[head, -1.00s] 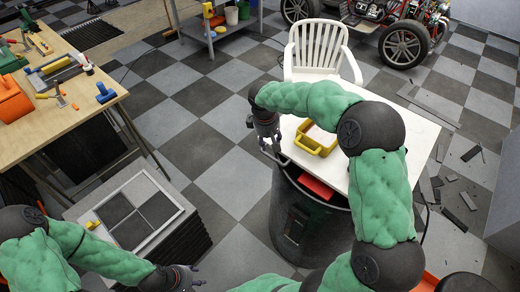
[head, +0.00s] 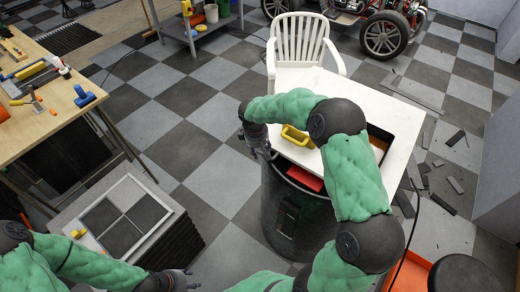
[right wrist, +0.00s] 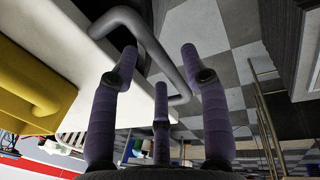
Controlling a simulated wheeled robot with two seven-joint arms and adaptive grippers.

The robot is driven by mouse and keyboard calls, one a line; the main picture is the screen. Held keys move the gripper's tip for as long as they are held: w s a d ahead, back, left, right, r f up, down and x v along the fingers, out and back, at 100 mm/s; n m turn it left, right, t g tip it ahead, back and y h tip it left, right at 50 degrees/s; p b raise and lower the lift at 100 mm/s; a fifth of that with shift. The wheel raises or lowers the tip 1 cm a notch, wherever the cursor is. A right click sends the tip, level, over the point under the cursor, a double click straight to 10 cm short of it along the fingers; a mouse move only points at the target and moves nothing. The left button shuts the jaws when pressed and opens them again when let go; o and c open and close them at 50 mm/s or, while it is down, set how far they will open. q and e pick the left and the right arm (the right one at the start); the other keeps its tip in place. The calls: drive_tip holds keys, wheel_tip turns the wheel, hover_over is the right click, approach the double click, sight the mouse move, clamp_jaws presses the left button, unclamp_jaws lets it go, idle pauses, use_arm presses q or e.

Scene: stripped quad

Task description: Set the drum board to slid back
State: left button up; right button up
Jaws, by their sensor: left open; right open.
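The white drum board (head: 405,88) lies on top of a dark drum (head: 283,215). A grey bent bar handle (right wrist: 160,58) shows close up at the board's edge in the right wrist view. My right gripper (head: 262,152) is at the board's left end, above the floor side of the drum. In the right wrist view its fingers (right wrist: 170,85) are spread, with the handle just beyond and partly between them; I cannot tell whether they touch. My left gripper (head: 192,279) is low at the front, open and empty, away from the board. My right arm hides the middle of the board.
A yellow tray (head: 296,136) sits on the board, partly behind my arm. Red (head: 305,178) shows at the drum's near rim. A white chair (head: 299,45) stands behind the board. A checkered-top stack (head: 150,185) and a workbench (head: 60,110) stand left. Dark scraps lie on the right floor.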

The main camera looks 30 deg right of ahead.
clamp_jaws()
drive_tip(key=w+d, duration=0.2)
drive_tip(key=d, duration=0.2)
drive_tip(key=w+d+p, duration=0.1)
drive_tip(key=d, duration=0.4)
drive_tip(key=w+d+p, duration=0.1)
drive_tip(key=w+d, duration=0.1)
drive_tip(key=d, duration=0.2)
drive_tip(key=shift+w+d, duration=0.2)
drive_tip(key=shift+w, duration=0.1)
drive_tip(key=shift+r, duration=0.1)
unclamp_jaws()
wheel_tip(320, 180, up, 12)
drive_tip(key=s+a, duration=0.1)
drive_tip(key=a, duration=0.1)
drive_tip(key=shift+a+f, duration=0.15)
drive_tip(key=shift+f, duration=0.05)
